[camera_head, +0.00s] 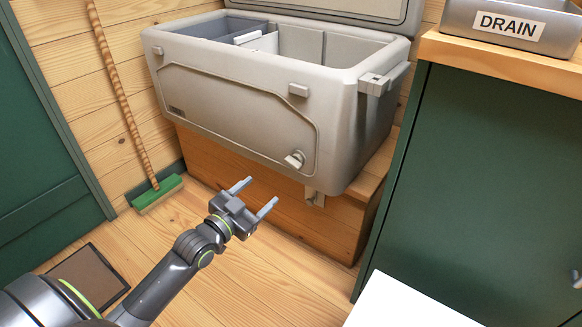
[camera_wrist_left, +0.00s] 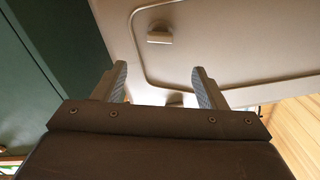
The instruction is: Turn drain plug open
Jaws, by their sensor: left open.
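The drain plug (camera_head: 294,159) is a small pale knob with a tilted handle, low on the right part of the grey cooler's front (camera_head: 230,108). My left gripper (camera_head: 256,194) is open and empty in front of the cooler, below and to the left of the plug in the head view, and apart from it. In the left wrist view the open fingers (camera_wrist_left: 161,80) point toward the cooler front. A small knob there, which looks like the plug (camera_wrist_left: 158,35), lies beyond the fingertips. My right gripper is not in view.
The cooler's lid is up and it rests on a wooden platform (camera_head: 270,213). A green cabinet (camera_head: 490,170) stands at the right, with a grey tray labelled DRAIN (camera_head: 555,40) on its wooden top. A green-headed broom (camera_head: 158,193) leans at the left.

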